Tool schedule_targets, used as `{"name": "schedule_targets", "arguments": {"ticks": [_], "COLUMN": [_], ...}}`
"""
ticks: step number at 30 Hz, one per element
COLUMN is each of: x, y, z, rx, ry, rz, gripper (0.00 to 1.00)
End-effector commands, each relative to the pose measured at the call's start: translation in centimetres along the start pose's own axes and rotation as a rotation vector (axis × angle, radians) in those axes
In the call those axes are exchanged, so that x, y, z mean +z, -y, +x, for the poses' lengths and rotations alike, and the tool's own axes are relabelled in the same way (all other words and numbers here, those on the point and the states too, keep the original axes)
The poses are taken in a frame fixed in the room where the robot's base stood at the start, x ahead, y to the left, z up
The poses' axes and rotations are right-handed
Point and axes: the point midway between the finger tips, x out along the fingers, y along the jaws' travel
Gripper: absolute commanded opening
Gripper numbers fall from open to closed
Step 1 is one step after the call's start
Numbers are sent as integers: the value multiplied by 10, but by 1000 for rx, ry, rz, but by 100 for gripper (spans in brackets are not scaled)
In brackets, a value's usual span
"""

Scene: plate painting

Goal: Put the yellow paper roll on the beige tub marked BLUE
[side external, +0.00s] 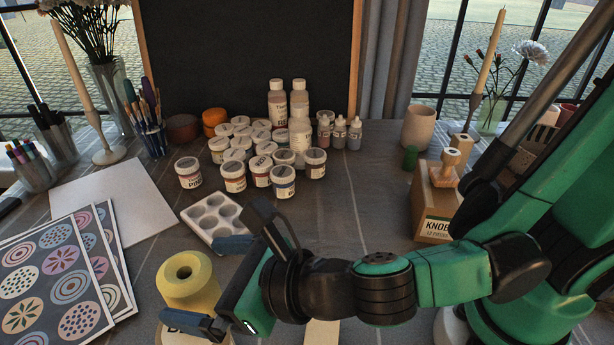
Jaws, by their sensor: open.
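The yellow paper roll (186,272) stands upright with its hole facing up, at the lower left in the side external view. A beige round top (218,341) shows directly below it, likely the tub. Part of a dark letter shows at its edge, but the rest of the marking is hidden. The roll appears to rest on this top, though the contact is hidden by a finger. My gripper (188,280) is open, with one blue finger behind the roll and the other in front, low near its base. I cannot tell whether either finger touches it.
A white palette (212,217) lies behind the roll, with several paint jars (283,181) beyond. Patterned sheets (48,283) and white paper (110,205) cover the left. A cardboard knob box (433,205) stands right. A pale strip (322,333) lies in front of my arm.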

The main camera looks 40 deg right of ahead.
Motion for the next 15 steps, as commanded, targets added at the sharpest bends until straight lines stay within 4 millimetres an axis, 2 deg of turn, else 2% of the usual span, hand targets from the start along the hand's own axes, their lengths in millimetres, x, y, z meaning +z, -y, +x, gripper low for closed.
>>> {"name": "schedule_targets", "arguments": {"ticks": [6, 15], "x": [0, 0], "y": [0, 0], "z": [-24, -42], "rx": [1, 1], "ry": [0, 0], "rz": [-2, -2], "gripper": [100, 100]}}
